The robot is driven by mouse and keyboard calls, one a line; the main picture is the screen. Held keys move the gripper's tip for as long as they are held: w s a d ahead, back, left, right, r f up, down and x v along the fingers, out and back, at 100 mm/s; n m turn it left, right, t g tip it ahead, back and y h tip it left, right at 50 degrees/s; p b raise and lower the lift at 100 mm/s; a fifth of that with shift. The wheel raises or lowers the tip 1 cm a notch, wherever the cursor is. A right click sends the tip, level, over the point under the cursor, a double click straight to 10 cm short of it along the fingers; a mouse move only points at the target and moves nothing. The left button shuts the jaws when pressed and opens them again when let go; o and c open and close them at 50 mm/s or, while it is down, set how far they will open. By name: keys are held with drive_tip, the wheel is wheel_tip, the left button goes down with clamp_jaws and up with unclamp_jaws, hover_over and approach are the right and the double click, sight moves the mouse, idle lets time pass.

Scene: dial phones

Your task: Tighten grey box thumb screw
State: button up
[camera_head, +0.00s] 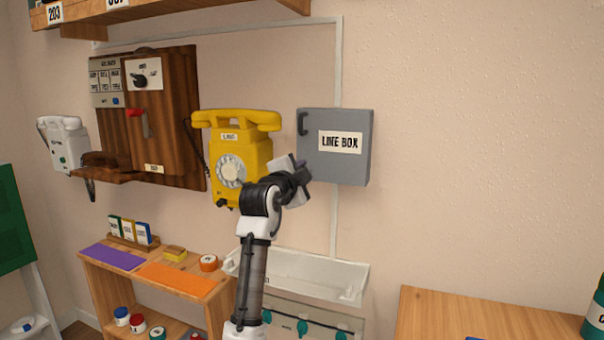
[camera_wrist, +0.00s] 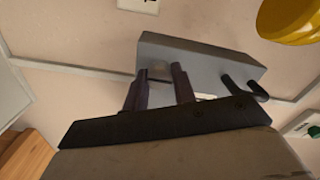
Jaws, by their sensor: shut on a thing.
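The grey box (camera_head: 335,168), labelled LINE BOX, hangs on the wall right of the yellow phone with its door closed. A dark handle (camera_head: 302,123) is at its upper left. My gripper (camera_head: 302,170) is at the box's lower left edge in the head view. In the wrist view the box (camera_wrist: 205,62) is seen from close by, and my gripper (camera_wrist: 161,76) has its two dark fingers up against it, a little apart.
The yellow dial phone (camera_head: 240,160) hangs close left of my gripper. A white tray (camera_head: 320,275) is below on the wall. A wooden shelf (camera_head: 140,285) stands lower left and a wooden table (camera_head: 470,312) lower right. The wall right of the box is clear.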

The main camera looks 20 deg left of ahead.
drive_tip(key=o, duration=1)
drive_tip(key=shift+s, duration=0.1)
drive_tip(key=s+b, duration=0.1)
drive_tip(key=s, duration=0.5)
drive_tip(key=s+b, duration=0.1)
drive_tip(key=s, duration=0.6)
drive_tip(key=shift+s+a, duration=0.2)
drive_tip(key=shift+s, duration=0.1)
